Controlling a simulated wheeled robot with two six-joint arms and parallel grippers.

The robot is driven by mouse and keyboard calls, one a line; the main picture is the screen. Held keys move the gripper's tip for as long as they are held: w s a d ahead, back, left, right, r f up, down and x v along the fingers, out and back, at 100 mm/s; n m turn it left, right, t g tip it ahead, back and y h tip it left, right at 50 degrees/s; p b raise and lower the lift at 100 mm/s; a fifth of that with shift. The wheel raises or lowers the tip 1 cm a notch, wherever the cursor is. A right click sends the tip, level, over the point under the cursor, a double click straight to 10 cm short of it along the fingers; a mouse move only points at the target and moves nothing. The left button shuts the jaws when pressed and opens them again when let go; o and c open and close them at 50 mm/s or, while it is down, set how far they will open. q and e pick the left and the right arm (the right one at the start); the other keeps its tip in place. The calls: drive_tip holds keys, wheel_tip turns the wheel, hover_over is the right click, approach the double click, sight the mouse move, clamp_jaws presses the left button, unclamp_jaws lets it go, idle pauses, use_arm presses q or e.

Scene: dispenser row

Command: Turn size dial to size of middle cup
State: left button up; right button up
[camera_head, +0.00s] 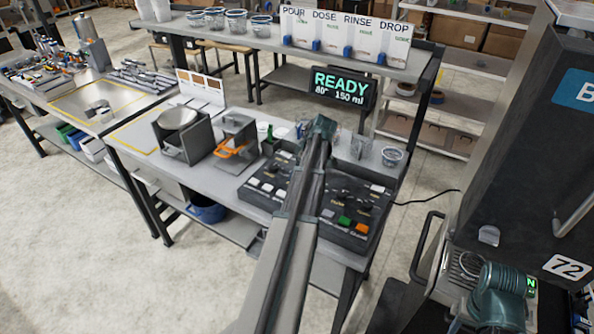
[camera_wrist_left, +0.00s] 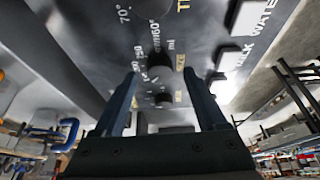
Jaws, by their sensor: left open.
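The black control panel (camera_head: 352,205) sits on the bench's right part, partly hidden behind my left arm. In the left wrist view the panel face (camera_wrist_left: 110,45) fills the top, with a dark size dial (camera_wrist_left: 158,62) marked in ml between and just beyond the fingers. My left gripper (camera_wrist_left: 163,85) is open, with no visible contact on the dial. In the head view its fingers are hidden behind the wrist. Clear cups stand behind the panel; one (camera_head: 361,147) is left of the right cup (camera_head: 392,157). The display (camera_head: 341,86) reads READY, 80° and 150 ml.
A grey scale-like device (camera_head: 182,132) and an orange-handled device (camera_head: 236,140) stand left of the panel. A shelf (camera_head: 340,62) with several tubs and the POUR, DOSE, RINSE, DROP boards runs behind. A tall dark machine (camera_head: 535,150) stands at right.

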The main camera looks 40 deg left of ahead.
use_arm(q)
drive_tip(key=p+v, duration=1.1)
drive_tip(key=v, duration=0.1)
drive_tip(key=shift+d+r, duration=0.15)
drive_tip(key=shift+r, duration=0.15)
drive_tip(key=d+f+m+t+h+b, duration=0.1)
drive_tip(key=d+f+m+b, duration=0.3)
drive_tip(key=d, duration=0.8)
drive_tip(key=d+f+m+b, duration=0.1)
drive_tip(key=d+m, duration=0.5)
drive_tip(key=d, duration=0.6)
drive_tip(key=s+d+f+m+b, duration=0.1)
drive_tip(key=s+d+m, duration=0.3)
drive_tip(key=d, duration=0.4)
drive_tip(key=s+d+f+m+h+b, duration=0.1)
drive_tip(key=s+d+f+m, duration=0.1)
drive_tip(key=s+d+m, duration=0.3)
drive_tip(key=s+d+f+m+h+b, duration=0.1)
drive_tip(key=s+d+m, duration=0.3)
drive_tip(key=d, duration=0.7)
drive_tip(key=shift+s+f+m+b, duration=0.15)
drive_tip(key=shift+f+m+b, duration=0.45)
drive_tip(key=shift+f+m, duration=0.3)
